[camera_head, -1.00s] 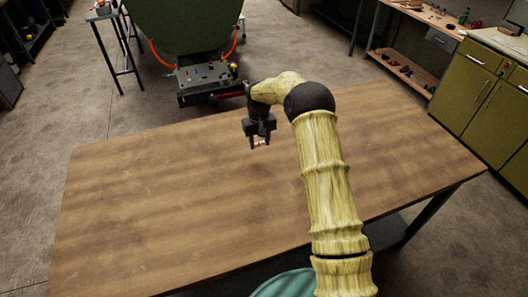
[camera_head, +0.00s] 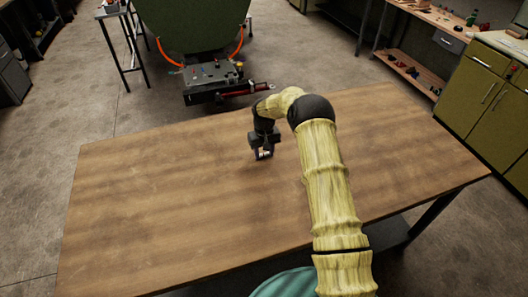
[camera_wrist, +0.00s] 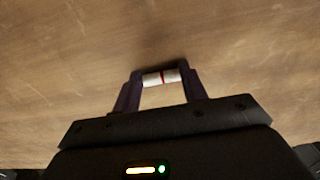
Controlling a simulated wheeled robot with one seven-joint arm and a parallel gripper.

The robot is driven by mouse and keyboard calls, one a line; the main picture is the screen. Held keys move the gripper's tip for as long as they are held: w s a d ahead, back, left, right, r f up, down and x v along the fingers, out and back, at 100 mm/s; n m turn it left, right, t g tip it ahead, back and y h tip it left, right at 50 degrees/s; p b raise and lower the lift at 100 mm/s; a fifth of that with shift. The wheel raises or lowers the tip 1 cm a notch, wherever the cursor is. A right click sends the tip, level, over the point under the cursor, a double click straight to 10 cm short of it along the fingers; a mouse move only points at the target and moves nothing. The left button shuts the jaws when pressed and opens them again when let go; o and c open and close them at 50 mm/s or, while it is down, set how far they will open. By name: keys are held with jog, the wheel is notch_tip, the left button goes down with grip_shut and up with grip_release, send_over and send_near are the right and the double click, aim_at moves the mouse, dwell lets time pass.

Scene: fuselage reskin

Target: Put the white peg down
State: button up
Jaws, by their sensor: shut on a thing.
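The fingertips are low, close to the table top. I cannot tell whether the peg touches the wood.
The table top is bare around my gripper, with wide free room to the left. Beyond its far edge stands a dark cart or fixture (camera_head: 210,75) below a large green panel (camera_head: 190,25). Green cabinets (camera_head: 480,90) stand at the right.

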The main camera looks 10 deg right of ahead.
aim_at(264, 156)
jog(key=shift+f, duration=0.1)
jog(key=shift+f, duration=0.15)
jog(key=o, duration=1)
notch_tip(264, 156, up, 12)
jog(key=shift+r+b, duration=0.25)
jog(key=shift+b, duration=0.8)
